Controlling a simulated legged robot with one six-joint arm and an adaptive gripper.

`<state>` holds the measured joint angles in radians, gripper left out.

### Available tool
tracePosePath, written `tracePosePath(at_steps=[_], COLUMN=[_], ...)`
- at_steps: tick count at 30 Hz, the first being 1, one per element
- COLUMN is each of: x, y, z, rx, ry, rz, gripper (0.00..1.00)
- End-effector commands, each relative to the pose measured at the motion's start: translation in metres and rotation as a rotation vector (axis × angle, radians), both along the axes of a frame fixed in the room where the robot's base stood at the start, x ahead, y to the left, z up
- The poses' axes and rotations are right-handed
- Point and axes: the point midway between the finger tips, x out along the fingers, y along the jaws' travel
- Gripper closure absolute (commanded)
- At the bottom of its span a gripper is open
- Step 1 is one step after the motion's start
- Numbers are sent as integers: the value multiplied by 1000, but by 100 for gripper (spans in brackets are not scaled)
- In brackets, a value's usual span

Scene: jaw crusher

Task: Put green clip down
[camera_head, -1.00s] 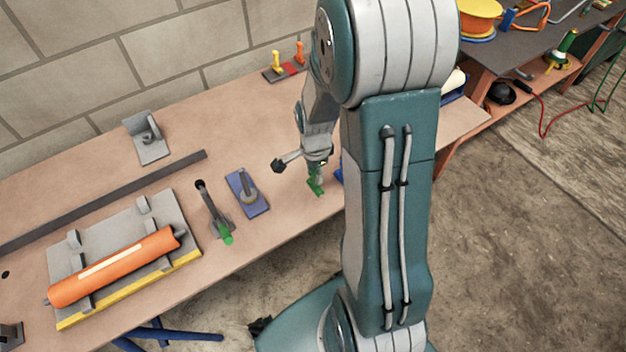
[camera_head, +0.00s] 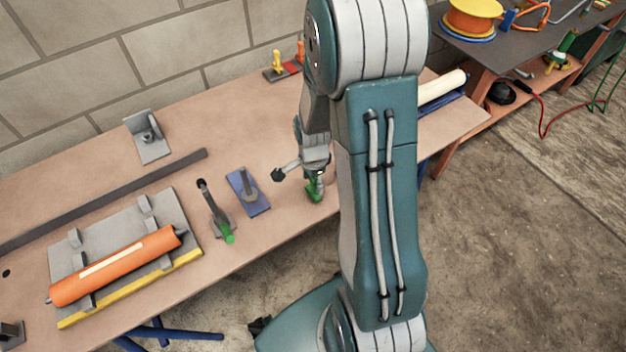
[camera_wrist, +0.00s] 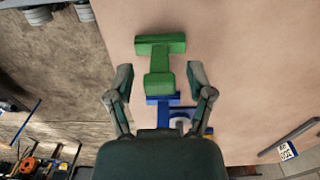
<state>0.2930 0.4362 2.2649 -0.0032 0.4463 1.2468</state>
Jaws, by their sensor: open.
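The green clip (camera_head: 313,195) is at the front edge of the wooden workbench, just under my gripper (camera_head: 317,178). In the wrist view the green clip (camera_wrist: 160,62) appears over the bench top. Its near end lies between the two fingertips of my gripper (camera_wrist: 160,76), with gaps on both sides. The fingers are open. Whether the clip rests flat on the bench is hard to tell. A blue part (camera_wrist: 161,99) shows just nearer than the clip in the wrist view; my arm hides that spot in the head view.
A blue plate with a grey post (camera_head: 248,191), a green-tipped grey tool (camera_head: 216,212) and an orange cylinder on a grey plate (camera_head: 115,266) stand to the left. A brick wall (camera_head: 165,45) is behind. Bare bench lies behind the clip.

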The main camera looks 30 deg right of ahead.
Motion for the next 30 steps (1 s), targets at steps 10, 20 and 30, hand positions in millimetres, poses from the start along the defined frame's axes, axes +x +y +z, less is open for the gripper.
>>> tracePosePath(at_steps=[10, 20, 30], x=[1, 1, -1], y=[0, 0, 5], z=[31, 97, 132], rx=[-2, -2, -6], ry=[-6, -5, -19], rz=[0, 0, 50], gripper=[31, 31, 31])
